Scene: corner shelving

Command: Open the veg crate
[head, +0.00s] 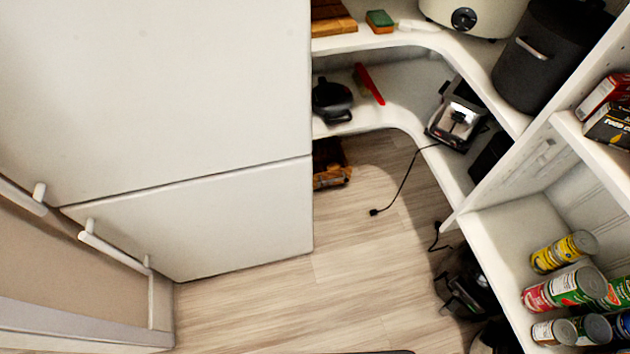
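No thing in view can be surely told as the veg crate. A brown, crate-like thing (330,165) sits on the floor under the lower corner shelf, mostly hidden by the shelf and a white panel. A large white cabinet or fridge-like unit fills the left, with an upper panel (160,90) and a lower panel (220,220) split by a seam. A white bar handle (115,250) stands at the lower panel's left edge, and another handle (22,197) is partly cut off at the frame's left edge. My gripper is not in view.
Bare wooden floor (290,300) lies in the middle. A black cable (395,185) hangs from a small appliance (460,115) to the floor. Dark appliances (470,285) stand on the floor beside the right shelving. Cans (565,250) lie on a right shelf.

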